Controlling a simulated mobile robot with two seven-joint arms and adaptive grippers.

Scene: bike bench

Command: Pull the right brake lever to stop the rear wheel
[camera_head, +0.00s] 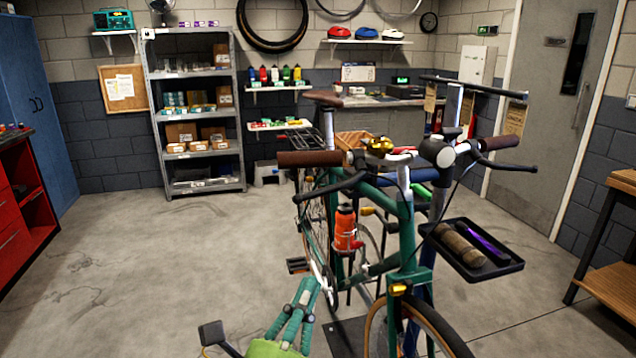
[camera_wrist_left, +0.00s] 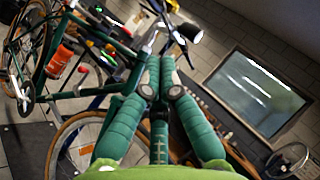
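The green bike stands facing me with its front wheel (camera_head: 425,320) nearest. Its right brake lever (camera_head: 330,188) is the dark lever under the brown grip (camera_head: 310,158) on the picture's left. The other lever (camera_head: 510,166) is on the picture's right. The rear wheel (camera_head: 313,215) is partly hidden behind the frame. My left gripper (camera_head: 308,284), with green fingers, is low in front of the bike, well below the right lever and apart from it. In the left wrist view its fingers (camera_wrist_left: 161,62) converge at the tips with nothing seen between them. My right gripper is out of view.
An orange bottle (camera_head: 345,228) sits on the bike frame. A black tray (camera_head: 470,262) with a brown roll and a purple item is beside the bike on the right. A wooden bench (camera_head: 610,285) stands far right, a red cabinet (camera_head: 20,220) far left. The left floor is clear.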

